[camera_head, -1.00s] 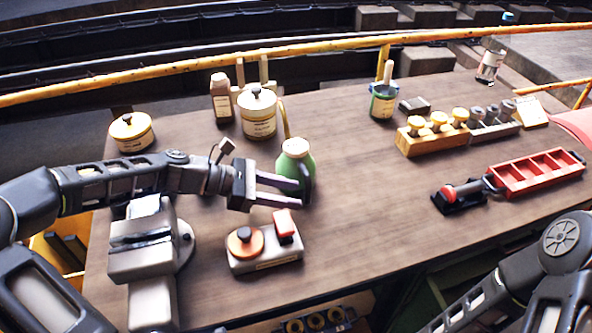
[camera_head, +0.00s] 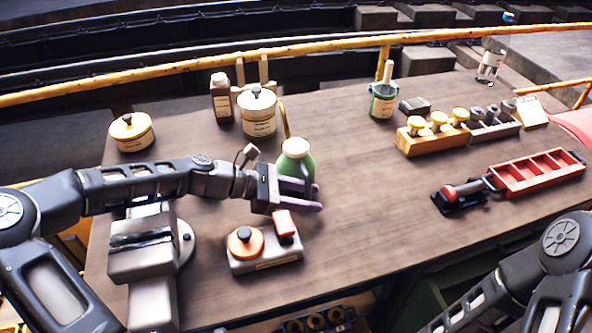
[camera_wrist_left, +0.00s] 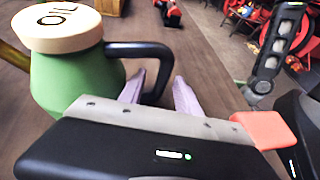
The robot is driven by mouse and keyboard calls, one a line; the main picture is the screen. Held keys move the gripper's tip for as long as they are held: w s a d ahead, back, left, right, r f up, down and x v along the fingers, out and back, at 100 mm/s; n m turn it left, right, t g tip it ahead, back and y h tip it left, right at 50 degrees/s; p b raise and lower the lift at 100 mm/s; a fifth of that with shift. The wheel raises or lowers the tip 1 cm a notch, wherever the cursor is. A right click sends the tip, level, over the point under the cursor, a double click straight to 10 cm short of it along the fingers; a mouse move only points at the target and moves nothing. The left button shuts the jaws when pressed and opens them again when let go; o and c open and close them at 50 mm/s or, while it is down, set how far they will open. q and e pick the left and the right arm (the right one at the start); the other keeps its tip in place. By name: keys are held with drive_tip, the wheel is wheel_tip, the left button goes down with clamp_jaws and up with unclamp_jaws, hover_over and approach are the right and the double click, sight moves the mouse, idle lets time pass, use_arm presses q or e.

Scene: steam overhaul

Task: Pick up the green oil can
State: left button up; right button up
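The green oil can (camera_head: 293,158) stands upright on the bench, left of centre in the head view. In the left wrist view the green can (camera_wrist_left: 75,80) has a cream lid marked OIL and a dark loop handle (camera_wrist_left: 140,49). My left gripper (camera_head: 303,197) is open, its two pale purple fingers apart at the can's near right side. In the wrist view the handle's lower part shows between the fingers of the left gripper (camera_wrist_left: 160,92); I cannot tell whether they touch it. My right gripper is out of view.
A block with an orange knob and a red piece (camera_head: 265,255) sits close below my left gripper. A vise (camera_head: 140,255) stands left of it. Cream tins (camera_head: 258,115) and a brown bottle (camera_head: 221,100) stand behind the can. The bench middle is clear.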

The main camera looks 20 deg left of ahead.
use_arm(q)
clamp_jaws()
idle(1.3)
